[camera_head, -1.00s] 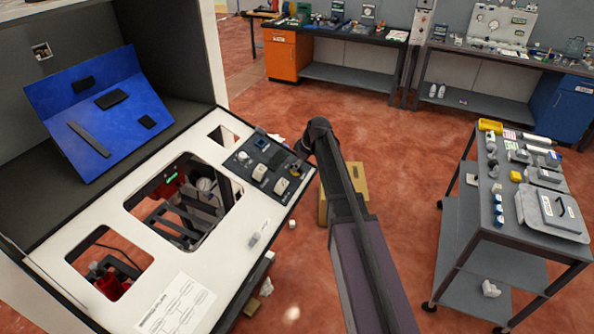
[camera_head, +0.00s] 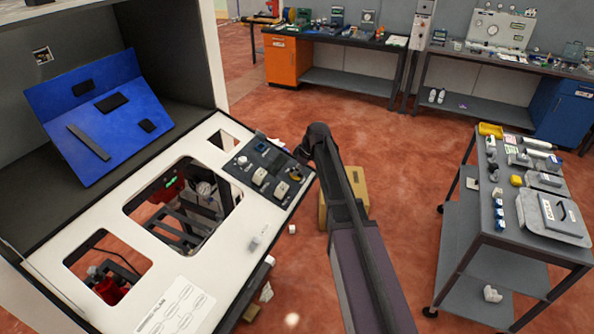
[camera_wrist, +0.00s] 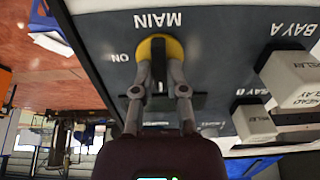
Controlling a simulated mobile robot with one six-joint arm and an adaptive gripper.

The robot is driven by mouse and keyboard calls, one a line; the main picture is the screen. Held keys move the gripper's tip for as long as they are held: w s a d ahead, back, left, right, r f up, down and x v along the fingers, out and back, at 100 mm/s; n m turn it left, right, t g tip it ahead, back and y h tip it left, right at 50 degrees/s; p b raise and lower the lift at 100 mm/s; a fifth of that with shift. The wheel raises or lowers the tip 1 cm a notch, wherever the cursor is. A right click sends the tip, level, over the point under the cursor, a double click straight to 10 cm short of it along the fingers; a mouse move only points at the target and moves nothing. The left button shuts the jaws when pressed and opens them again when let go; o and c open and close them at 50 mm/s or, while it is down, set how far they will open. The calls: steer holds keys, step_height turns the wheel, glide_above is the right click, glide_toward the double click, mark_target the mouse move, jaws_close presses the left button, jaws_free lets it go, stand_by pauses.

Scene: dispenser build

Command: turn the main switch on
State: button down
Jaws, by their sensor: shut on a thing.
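The main switch (camera_wrist: 150,45) shows in the wrist view as a yellow round base with a dark upright handle (camera_wrist: 158,72), beside upside-down "MAIN" and "ON" lettering. My gripper (camera_wrist: 159,66) is shut on this handle, one finger on each side. The fingers and gripper body hide part of the switch. In the head view the main switch (camera_head: 296,174) is a small yellow spot at the right end of the dark control panel (camera_head: 257,160). My arm stands just right of it there, and the fingers cannot be made out.
White BAY A (camera_wrist: 292,75) and BAY B (camera_wrist: 253,122) blocks stand right of the switch in the wrist view. The white worktop (camera_head: 205,268) has open cutouts.

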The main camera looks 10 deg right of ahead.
steer(key=shift+m, duration=0.5)
steer(key=m, duration=0.3)
steer(key=shift+w+d+m, duration=0.1)
steer(key=shift+m, duration=0.2)
steer(key=m, duration=0.9)
steer(key=shift+d, duration=0.1)
steer(key=m, duration=0.4)
steer(key=shift+m, duration=0.3)
steer(key=c, duration=0.7)
jaws_free()
